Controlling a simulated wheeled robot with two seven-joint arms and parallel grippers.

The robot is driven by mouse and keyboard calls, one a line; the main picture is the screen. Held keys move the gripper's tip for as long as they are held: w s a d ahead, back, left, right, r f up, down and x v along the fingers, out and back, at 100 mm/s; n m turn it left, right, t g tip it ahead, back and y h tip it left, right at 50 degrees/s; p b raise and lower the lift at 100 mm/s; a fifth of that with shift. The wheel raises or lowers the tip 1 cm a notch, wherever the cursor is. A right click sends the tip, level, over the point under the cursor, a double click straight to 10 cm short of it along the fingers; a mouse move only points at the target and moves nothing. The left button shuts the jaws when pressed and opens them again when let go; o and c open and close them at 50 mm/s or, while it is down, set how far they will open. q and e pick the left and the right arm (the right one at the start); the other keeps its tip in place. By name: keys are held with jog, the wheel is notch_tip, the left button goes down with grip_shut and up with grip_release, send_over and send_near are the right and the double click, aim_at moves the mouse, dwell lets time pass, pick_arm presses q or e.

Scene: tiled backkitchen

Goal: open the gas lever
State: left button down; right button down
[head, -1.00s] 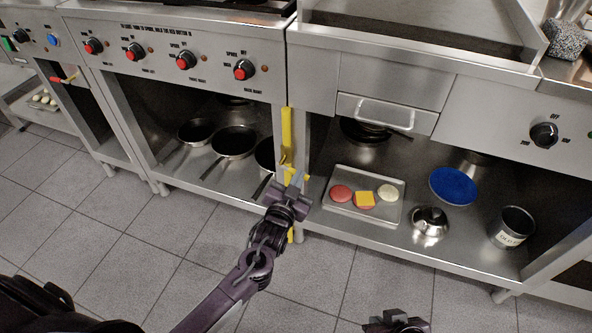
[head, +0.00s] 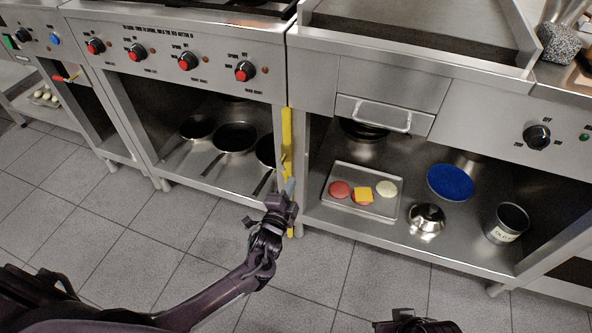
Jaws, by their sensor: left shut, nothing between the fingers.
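A yellow gas pipe (head: 287,130) runs down the front of the post between the two counters. A small yellow piece, seemingly part of the gas lever (head: 284,160), sticks out low on the pipe. My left gripper (head: 291,186) is shut and empty, just below this piece and in front of the pipe. It covers part of the pipe, so whether it touches the lever is unclear. Yellow shows again below the gripper. My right gripper (head: 408,322) is only partly in view at the bottom edge; its fingers do not show clearly.
Pans (head: 236,138) stand on the left shelf. The tiled floor in front is clear.

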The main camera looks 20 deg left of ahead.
pick_arm(q)
jog(key=a+m, duration=0.1)
jog(key=f+m, duration=0.1)
jog(key=shift+a+m, duration=0.3)
jog(key=shift+a, duration=0.05)
pick_arm(e)
jog(key=shift+w+d+r, duration=0.1)
jog(key=shift+d+r, duration=0.05)
jog(key=shift+d, duration=0.2)
pick_arm(q)
jog(key=shift+a, duration=0.1)
jog(key=shift+f, duration=0.1)
